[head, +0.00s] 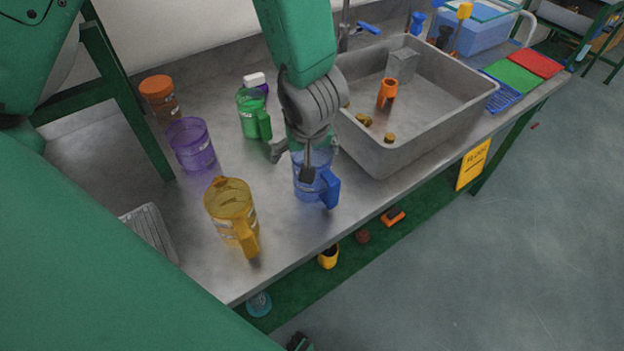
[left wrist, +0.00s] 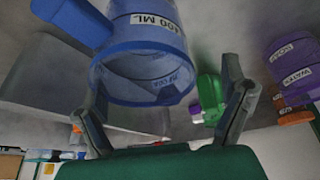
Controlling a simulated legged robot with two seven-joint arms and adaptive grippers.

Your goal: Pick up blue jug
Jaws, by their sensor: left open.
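The blue jug (head: 313,193) stands upright on the grey workbench near its front edge, left of the sink, with its handle toward the lower right. My left gripper (head: 292,160) is above and behind it, partly covering its top. In the left wrist view the blue jug (left wrist: 150,45), with a "400 ML" label, shows large between the spread fingers of the left gripper (left wrist: 168,108). The fingers are open on either side of its rim; whether they touch it is unclear. My right gripper is not in view.
A green jug (head: 252,115) stands behind the gripper, a purple jug (head: 191,146) and a yellow jug (head: 231,212) to the left. The grey sink (head: 440,120) with small items lies right. An orange-lidded jar (head: 160,97) is at the back left.

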